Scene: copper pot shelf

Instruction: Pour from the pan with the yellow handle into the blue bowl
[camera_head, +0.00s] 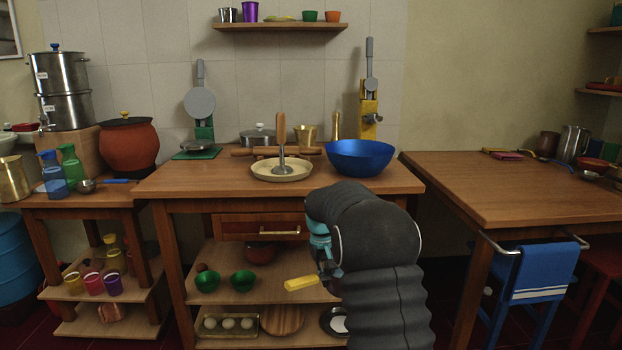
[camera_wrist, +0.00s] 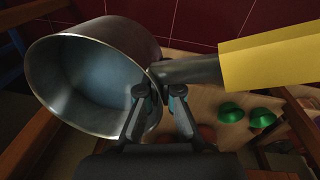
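The pan (camera_wrist: 95,75) with the yellow handle (camera_wrist: 270,58) fills the upper left of the wrist view. It is tilted, its open mouth facing the camera, and its inside looks bare. My gripper (camera_wrist: 158,94) has its fingers on either side of the pan's rim beside the handle's dark stem, and seems shut on it. In the head view the yellow handle (camera_head: 301,284) sticks out left of my gripper (camera_head: 325,265), in front of the lower shelves; my arm hides the pan body. The blue bowl (camera_head: 360,158) stands upright on the middle table's right side, above and beyond my gripper.
A cream dish (camera_head: 265,175) with a wooden-handled tool stands left of the bowl. A yellow-based press (camera_head: 369,110) is behind it. The table's front edge lies between my gripper and the bowl. Green bowls (camera_head: 243,281) sit on the shelf below. The right table (camera_head: 500,190) is mostly clear.

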